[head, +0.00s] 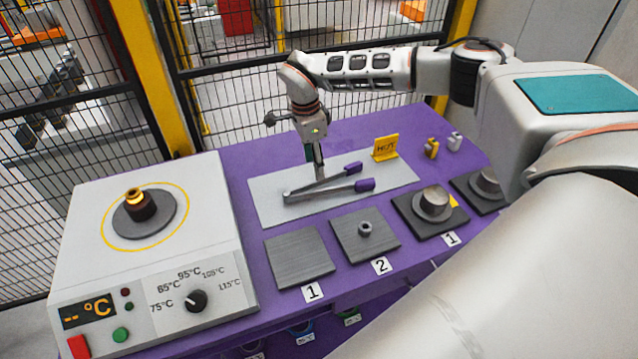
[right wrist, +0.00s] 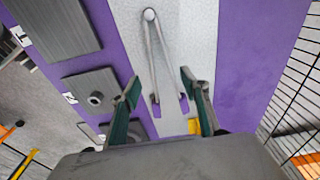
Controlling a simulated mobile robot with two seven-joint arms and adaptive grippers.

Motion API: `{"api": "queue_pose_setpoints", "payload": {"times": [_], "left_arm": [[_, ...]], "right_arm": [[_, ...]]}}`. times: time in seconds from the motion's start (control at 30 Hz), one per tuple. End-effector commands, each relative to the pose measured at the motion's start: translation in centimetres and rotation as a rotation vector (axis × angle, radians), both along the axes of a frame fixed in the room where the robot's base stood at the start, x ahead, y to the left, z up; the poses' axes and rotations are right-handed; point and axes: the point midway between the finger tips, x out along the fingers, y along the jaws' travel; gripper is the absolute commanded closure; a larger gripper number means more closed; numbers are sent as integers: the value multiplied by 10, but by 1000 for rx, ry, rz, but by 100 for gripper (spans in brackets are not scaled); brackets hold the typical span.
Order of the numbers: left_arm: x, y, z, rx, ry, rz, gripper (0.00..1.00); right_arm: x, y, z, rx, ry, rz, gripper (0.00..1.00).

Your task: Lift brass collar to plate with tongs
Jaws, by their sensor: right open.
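A brass-coloured collar (head: 135,195) sits on top of a dark cylinder on the round plate of the heater at the left. Metal tongs with purple grips (head: 322,187) lie on a pale grey mat (head: 265,203). My right gripper (head: 319,172) points down over the tongs. In the right wrist view its fingers (right wrist: 160,78) are open, with the tongs (right wrist: 158,52) in the space between them. I see no grip on the tongs. A bare grey plate (head: 298,257) lies behind label 1, and a plate with a small ring (head: 365,229) behind label 2. My left gripper is not in view.
A yellow HOT sign (head: 386,148) stands behind the mat. Dark blocks with metal cylinders (head: 434,205) stand at the right. Black mesh fencing closes off the back.

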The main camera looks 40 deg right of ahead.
Motion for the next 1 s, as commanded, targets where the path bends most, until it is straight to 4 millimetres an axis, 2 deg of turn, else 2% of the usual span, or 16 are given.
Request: {"api": "queue_pose_setpoints", "payload": {"times": [0.27,0.43,0.57,0.73,0.87,1.0], "left_arm": [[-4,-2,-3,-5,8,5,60],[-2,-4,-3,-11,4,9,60],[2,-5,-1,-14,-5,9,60],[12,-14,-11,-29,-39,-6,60],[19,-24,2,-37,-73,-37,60],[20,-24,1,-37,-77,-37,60]], "right_arm": [[0,0,-3,0,1,0,55],[-1,-1,-13,0,1,-1,55],[-1,-2,-28,0,2,0,55],[-1,-4,-50,0,0,0,55],[-2,-6,-64,0,3,0,55],[-2,-7,-79,0,1,0,55]]}}
